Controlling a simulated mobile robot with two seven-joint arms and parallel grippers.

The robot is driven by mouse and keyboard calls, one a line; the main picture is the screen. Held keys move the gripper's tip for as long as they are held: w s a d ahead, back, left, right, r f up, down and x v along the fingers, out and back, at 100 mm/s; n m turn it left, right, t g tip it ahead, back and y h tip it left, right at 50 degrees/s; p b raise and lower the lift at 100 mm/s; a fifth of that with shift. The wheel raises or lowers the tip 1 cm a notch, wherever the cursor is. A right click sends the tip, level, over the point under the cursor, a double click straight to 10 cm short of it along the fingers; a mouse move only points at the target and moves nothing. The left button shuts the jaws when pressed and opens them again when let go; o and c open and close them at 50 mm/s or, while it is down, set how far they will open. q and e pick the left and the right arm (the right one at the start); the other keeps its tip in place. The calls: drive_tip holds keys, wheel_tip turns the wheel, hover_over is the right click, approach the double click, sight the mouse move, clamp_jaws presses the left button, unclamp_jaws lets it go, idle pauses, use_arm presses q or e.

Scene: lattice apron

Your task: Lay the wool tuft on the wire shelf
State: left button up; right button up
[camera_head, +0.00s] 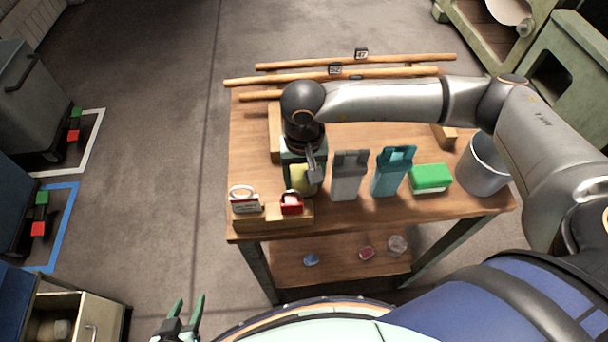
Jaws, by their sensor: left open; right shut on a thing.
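My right gripper (312,170) points down at the left part of the wooden table, its arm reaching in from the right. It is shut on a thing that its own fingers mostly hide. A yellow-green piece (301,180) shows right at its fingertips; I cannot tell whether this is the wool tuft. My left gripper (185,318) is open and empty at the bottom edge of the view, off the table's front left. I cannot make out a wire shelf.
The table (400,212) holds a grey container (347,180), a teal container (390,175), a green-topped box (430,179), a metal bucket (481,170) and padlock-like pieces (244,204) on a wooden block. Small items lie on the lower shelf (335,270). Wooden rails (330,75) run behind.

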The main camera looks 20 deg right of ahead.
drive_tip(key=shift+f, duration=0.15)
drive_tip(key=o, duration=1)
drive_tip(key=shift+o, duration=0.2)
